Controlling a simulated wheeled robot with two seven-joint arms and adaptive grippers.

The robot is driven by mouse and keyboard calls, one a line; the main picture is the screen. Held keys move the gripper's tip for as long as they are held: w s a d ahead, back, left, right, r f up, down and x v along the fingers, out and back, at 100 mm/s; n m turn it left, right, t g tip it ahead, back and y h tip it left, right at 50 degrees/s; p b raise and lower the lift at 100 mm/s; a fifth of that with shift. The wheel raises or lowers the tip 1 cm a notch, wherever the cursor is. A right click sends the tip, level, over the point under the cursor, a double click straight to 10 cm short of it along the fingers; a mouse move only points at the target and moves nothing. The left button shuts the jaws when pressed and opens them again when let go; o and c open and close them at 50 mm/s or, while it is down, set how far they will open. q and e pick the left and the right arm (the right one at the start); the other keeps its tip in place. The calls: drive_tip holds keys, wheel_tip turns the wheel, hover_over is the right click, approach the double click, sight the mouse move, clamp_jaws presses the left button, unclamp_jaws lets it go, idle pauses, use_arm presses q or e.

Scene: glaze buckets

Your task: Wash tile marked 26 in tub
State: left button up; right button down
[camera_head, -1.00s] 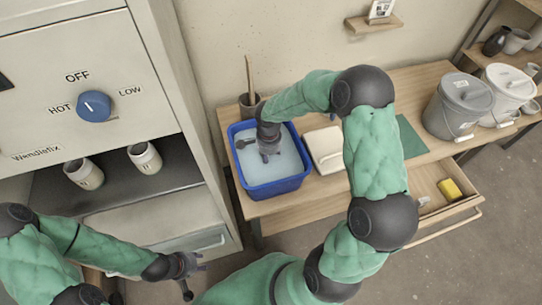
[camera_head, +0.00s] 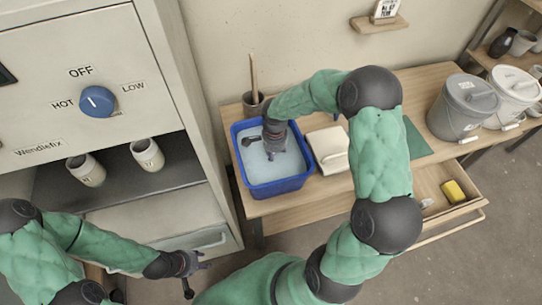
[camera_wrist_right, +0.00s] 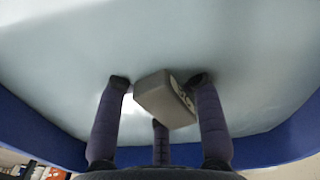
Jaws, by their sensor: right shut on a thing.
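The blue tub (camera_head: 277,187) of pale water stands at the left end of the wooden table. My right gripper (camera_head: 274,150) reaches down into it from above. In the right wrist view its fingers are shut on a small grey tile (camera_wrist_right: 162,98), over or in the water (camera_wrist_right: 60,50). The tile has a dark mark on its right face, too small and turned to read surely. In the head view the tile is hidden by the gripper. My left gripper (camera_head: 197,277) is empty at the lower left, in front of the cabinet, fingers spread.
A folded cream cloth or pad (camera_head: 328,149) lies just right of the tub. A cup with a stick (camera_head: 253,104) stands behind it. Grey (camera_head: 462,107) and white (camera_head: 513,92) buckets stand farther right. An open drawer (camera_head: 435,196) holds a yellow sponge (camera_head: 453,191). The kiln-like cabinet (camera_head: 75,95) is left.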

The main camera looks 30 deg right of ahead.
drive_tip(key=shift+a+b, duration=0.35)
drive_tip(key=shift+a, duration=0.8)
drive_tip(key=shift+d, duration=0.1)
drive_tip(key=shift+d, duration=1.15)
drive_tip(key=shift+r+p, duration=2.4)
drive_tip(key=shift+r, duration=1.4)
wheel_tip(320, 180, up, 6)
drive_tip(key=p, duration=0.4)
drive_tip(key=shift+r, duration=0.15)
